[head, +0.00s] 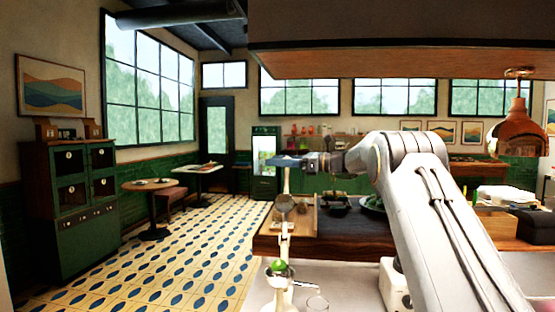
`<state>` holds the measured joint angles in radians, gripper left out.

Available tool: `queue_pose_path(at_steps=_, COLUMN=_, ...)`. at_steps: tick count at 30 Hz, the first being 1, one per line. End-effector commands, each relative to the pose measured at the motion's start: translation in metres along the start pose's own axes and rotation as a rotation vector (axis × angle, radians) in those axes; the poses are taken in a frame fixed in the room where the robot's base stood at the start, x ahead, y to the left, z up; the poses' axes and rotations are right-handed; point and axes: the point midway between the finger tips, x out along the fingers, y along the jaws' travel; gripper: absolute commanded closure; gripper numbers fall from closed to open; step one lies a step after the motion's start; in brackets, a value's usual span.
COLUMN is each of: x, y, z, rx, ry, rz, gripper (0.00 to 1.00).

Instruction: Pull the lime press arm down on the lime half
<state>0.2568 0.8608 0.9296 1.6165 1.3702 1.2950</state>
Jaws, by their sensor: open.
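The lime press (284,238) is a slim cream stand at the front edge of the counter, in the lower middle of the head view. Its arm (286,182) stands raised, nearly upright. A round grey part sits midway up the press. A green lime half (280,267) sits in the cup low on the press, below the raised arm. My gripper (292,161) is open and points left at the top of the press arm. A blue-grey piece shows there. I cannot tell whether the gripper touches the arm.
A small glass (317,303) stands right of the press base. A wooden board (304,218) and a dark green plate (372,203) lie behind on the dark wooden counter. A copper lamp (518,135) hangs at the right.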

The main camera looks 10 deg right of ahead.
Motion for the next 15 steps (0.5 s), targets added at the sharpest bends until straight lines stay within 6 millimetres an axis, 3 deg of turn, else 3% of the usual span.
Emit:
queue_pose_path(at_steps=9, x=0.0038, y=0.0000, z=-0.0003, rx=0.000, ry=0.000, rz=0.000, gripper=0.52)
queue_pose_path(at_steps=15, x=0.0037, y=0.0000, z=-0.0004, rx=0.000, ry=0.000, rz=0.000, gripper=0.84)
